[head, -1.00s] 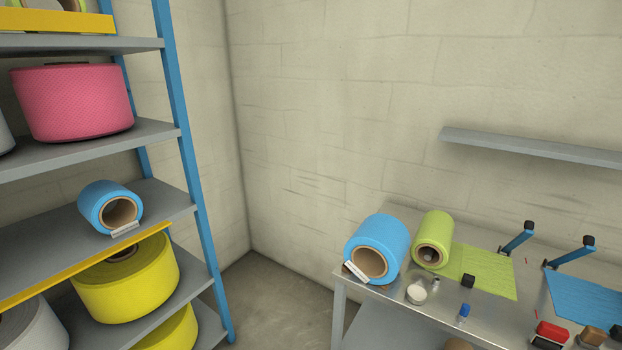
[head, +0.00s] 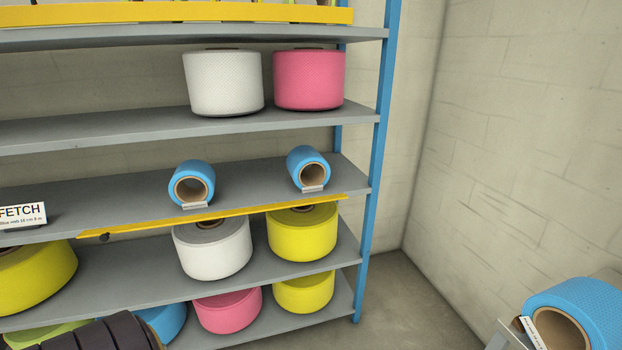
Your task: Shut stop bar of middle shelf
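The middle shelf (head: 130,205) carries two small blue rolls, one (head: 192,183) left and one (head: 308,166) right, each with a white tag at its front. Its yellow stop bar (head: 215,215) lies low along the front edge, below the shelf surface, and does not stand up in front of the rolls. A white FETCH sign (head: 22,215) stands at the shelf's left. Neither of my grippers is in view.
On the top shelf, a yellow bar (head: 180,12) stands upright along the front. White (head: 226,83) and pink (head: 309,80) rolls sit above the middle shelf; several large rolls sit below. A dark ribbed shape (head: 95,336) covers the bottom left. A table with a blue roll (head: 580,315) is at right.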

